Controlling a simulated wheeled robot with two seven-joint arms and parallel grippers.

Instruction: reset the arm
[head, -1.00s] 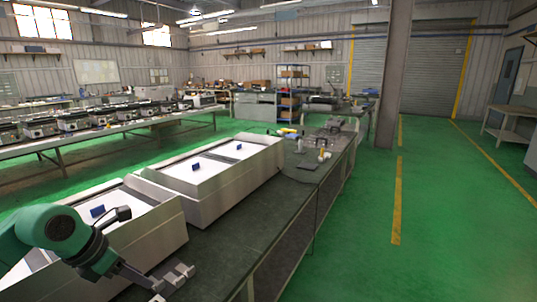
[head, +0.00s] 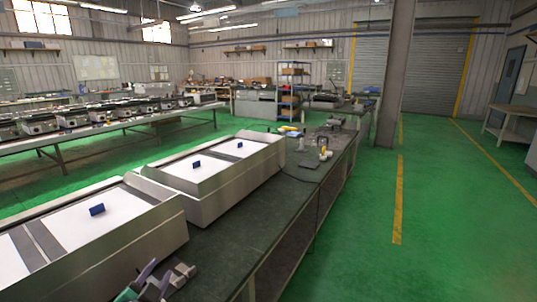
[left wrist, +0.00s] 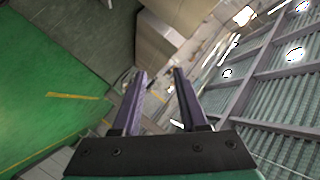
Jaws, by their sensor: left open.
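My left gripper (head: 167,271) shows at the bottom edge of the head view, left of the middle. Its two fingers are apart and point up, with nothing between them. In the left wrist view both fingers (left wrist: 159,75) also stand apart and empty, with the workshop tilted behind them. Most of my left arm is out of the head view, below its bottom edge. The gripper is near the front corner of the nearer pale box (head: 165,245), over the dark workbench (head: 235,235). My right gripper is in neither view.
A second pale box (head: 215,205) stands farther along the bench. Both boxes carry small blue pieces (head: 97,210) on white tops. The green floor (head: 360,250) to the right is clear.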

